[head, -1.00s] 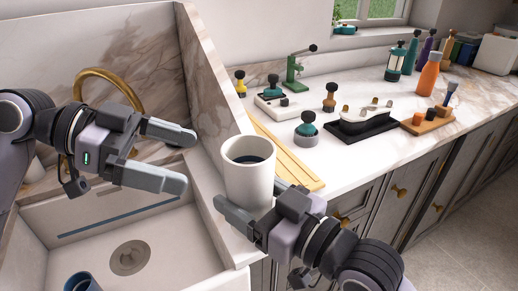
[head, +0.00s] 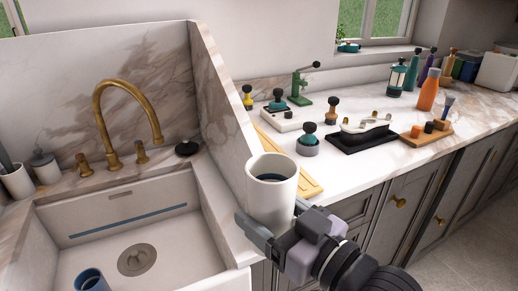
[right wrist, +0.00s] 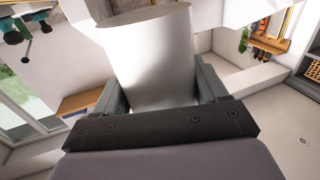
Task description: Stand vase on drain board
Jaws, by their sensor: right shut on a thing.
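The vase, a white open-topped cylinder with a dark inside (head: 270,205), stands roughly upright in my right gripper (head: 268,232). The gripper is shut around its lower part, one finger on each side. The right wrist view shows the vase (right wrist: 155,60) between the fingers (right wrist: 165,95). The light wooden drain board (head: 311,187) lies on the counter behind and to the right of the vase, which partly hides it. The vase's base is hidden, so I cannot tell whether it touches anything. My left gripper is not in view.
A marble wall (head: 226,95) divides the sink (head: 110,255) from the counter. A blue cup (head: 90,281) is in the sink.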

